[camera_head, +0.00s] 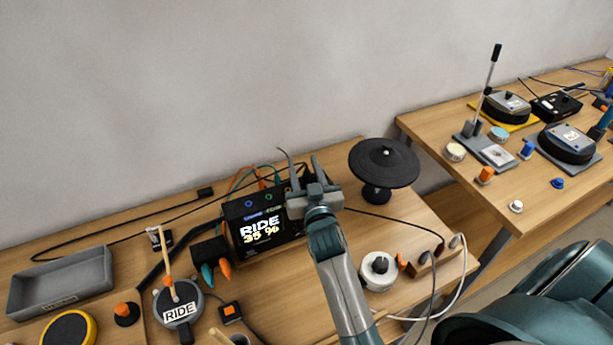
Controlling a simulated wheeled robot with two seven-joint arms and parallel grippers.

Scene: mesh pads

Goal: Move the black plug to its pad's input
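A small black plug (205,192) lies at the back of the left table, at the end of a black cable. The black drum module (262,222) stands upright, its screen reading RIDE 35 %. A grey round pad (180,308) labelled RIDE lies at the front left, and a black cymbal pad (384,163) stands on the right. Which pad belongs to the plug, and its input, I cannot tell. My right gripper (300,158) is over the module's back right edge, fingers apart, with nothing clearly between them. My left gripper is out of view.
Orange and green cables (245,178) run behind the module. A grey tray (62,280) stands at the left. A white round device (379,270) and a wooden block (425,262) with cables are at the front right. A second table (520,205) holds more pads.

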